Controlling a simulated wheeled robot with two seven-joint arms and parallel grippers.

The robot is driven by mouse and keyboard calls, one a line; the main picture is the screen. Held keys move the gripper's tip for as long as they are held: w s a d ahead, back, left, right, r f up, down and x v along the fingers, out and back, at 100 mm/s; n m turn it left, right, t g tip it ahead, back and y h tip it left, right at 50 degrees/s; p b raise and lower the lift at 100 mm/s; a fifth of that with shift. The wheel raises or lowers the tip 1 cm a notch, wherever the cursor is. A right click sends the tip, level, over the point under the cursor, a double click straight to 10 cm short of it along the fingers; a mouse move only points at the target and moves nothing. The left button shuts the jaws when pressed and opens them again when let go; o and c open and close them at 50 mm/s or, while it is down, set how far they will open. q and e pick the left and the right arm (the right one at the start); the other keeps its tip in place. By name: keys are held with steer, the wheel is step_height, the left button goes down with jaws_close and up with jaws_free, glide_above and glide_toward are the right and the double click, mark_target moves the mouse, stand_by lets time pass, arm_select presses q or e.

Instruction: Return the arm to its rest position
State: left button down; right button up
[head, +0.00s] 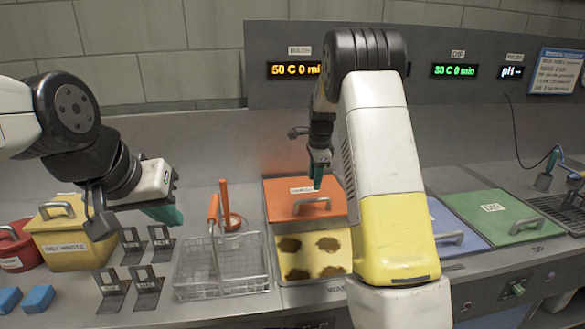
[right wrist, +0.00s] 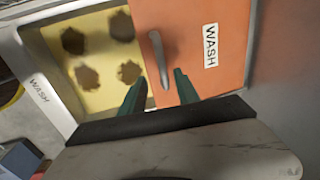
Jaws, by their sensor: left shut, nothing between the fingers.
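My right gripper (head: 317,185) hangs over the orange WASH lid (head: 285,197), just behind and above its handle (head: 312,204). In the right wrist view its two teal fingers (right wrist: 160,80) are spread apart, with the lid's handle (right wrist: 158,52) showing between and beyond them. Nothing is visibly gripped; whether a finger touches the handle I cannot tell. My left gripper (head: 172,214) is shut and empty, pointing down at the left above the small dark stands. My right arm hides part of the counter and back panel.
The orange lid covers the rear of the wash tank; a yellow surface with brown patches (head: 314,257) shows in front. A wire basket (head: 225,269) with orange handles stands left of it. A yellow bin (head: 66,240), dark stands (head: 145,284), blue lid (head: 452,222) and green lid (head: 492,218) are nearby.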

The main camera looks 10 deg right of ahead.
steer(key=s+a+r+n+t+y, duration=0.2)
steer(key=s+r+n, duration=0.6)
steer(key=s+r, duration=0.85)
steer(key=s+a+f+n+t, duration=0.1)
steer(key=s+n, duration=0.4)
steer(key=s, duration=0.5)
steer(key=s+a+n+t, duration=0.1)
steer(key=s+n, duration=0.4)
steer(key=s, duration=0.5)
steer(key=shift+s+a+f, duration=0.25)
steer(key=shift+s+f, duration=0.1)
steer(key=shift+f, duration=0.05)
